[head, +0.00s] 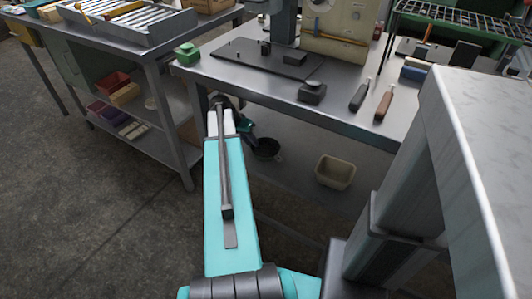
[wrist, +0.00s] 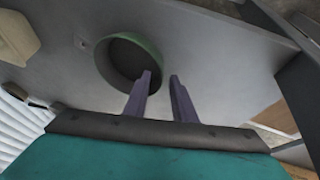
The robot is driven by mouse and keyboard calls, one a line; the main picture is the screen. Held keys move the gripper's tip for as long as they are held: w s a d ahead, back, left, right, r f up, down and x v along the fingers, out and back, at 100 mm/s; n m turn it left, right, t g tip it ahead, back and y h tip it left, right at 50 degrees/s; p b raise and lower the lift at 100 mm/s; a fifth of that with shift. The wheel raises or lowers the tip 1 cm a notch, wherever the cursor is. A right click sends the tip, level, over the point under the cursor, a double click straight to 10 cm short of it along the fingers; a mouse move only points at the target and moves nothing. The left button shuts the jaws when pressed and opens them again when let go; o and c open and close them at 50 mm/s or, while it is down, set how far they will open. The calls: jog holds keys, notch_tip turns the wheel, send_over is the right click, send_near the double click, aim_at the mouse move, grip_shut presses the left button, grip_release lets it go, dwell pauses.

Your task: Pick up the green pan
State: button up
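The green pan (wrist: 149,41) is in the wrist view, on a grey shelf, with a dark inside and a green rim. In the head view the pan (head: 266,150) shows small and dark on the lower shelf under the workbench, beyond my arm. My gripper (wrist: 160,75) has its two fingers apart, with nothing between them. The left fingertip overlaps the pan's lower right rim in the picture; I cannot tell whether it touches. The right fingertip is to the right of the pan. In the head view my arm mostly hides the gripper.
A beige bin (head: 335,171) stands on the same lower shelf, right of the pan. A second bench with shelved boxes stands left. Open floor (head: 90,210) lies front left.

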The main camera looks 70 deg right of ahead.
jog(key=shift+x, duration=0.85)
grip_shut()
